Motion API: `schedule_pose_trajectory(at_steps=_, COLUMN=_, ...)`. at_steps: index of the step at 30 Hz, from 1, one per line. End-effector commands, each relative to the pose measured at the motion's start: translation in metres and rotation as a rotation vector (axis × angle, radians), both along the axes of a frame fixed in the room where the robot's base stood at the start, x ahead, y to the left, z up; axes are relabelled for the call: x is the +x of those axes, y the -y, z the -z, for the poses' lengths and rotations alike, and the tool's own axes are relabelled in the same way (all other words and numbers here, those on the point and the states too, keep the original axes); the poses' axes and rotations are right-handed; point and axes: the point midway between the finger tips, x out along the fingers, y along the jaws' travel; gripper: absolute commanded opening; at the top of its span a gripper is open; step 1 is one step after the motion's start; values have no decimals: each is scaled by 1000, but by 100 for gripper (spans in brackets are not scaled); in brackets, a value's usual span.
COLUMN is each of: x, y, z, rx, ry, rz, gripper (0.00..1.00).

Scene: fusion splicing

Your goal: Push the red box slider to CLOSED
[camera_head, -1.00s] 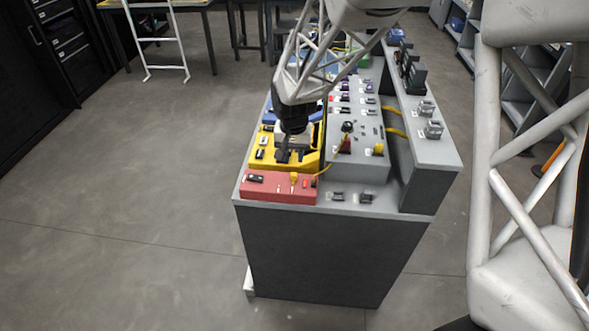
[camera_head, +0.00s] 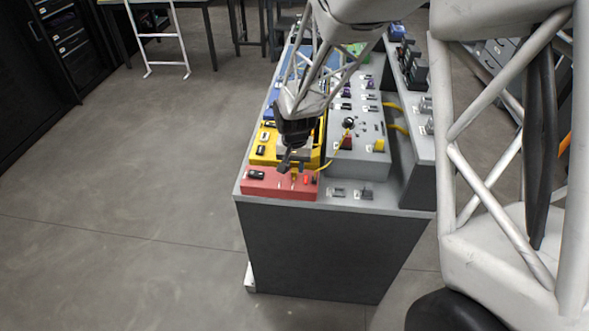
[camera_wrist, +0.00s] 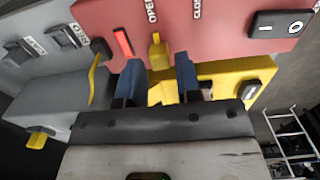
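The red box (camera_head: 262,188) sits at the near end of the bench. In the wrist view, its red face (camera_wrist: 215,40) carries a yellow slider (camera_wrist: 157,52), closer to the OPEN label (camera_wrist: 151,11) than to the CLOSED label (camera_wrist: 196,9). My gripper (camera_head: 287,166) is over the back part of the red box. In the wrist view, my gripper (camera_wrist: 158,70) is open, its two blue fingers apart, one to each side of the slider. I cannot tell whether either finger touches the slider.
A black rocker switch (camera_wrist: 281,24) and a red light (camera_wrist: 122,42) are also on the red box. The yellow box (camera_head: 262,158) stands directly behind it. A yellow cable (camera_wrist: 97,75) runs beside the grey panel (camera_head: 358,150). The floor left of the bench is clear.

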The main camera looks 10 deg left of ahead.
Motion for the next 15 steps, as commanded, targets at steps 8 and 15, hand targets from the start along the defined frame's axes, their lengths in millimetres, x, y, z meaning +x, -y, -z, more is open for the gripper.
schedule_pose_trajectory(at_steps=8, x=0, y=0, z=18, rx=0, ry=-1, rz=0, gripper=32)
schedule_pose_trajectory(at_steps=15, x=0, y=0, z=19, rx=0, ry=0, rz=0, gripper=32)
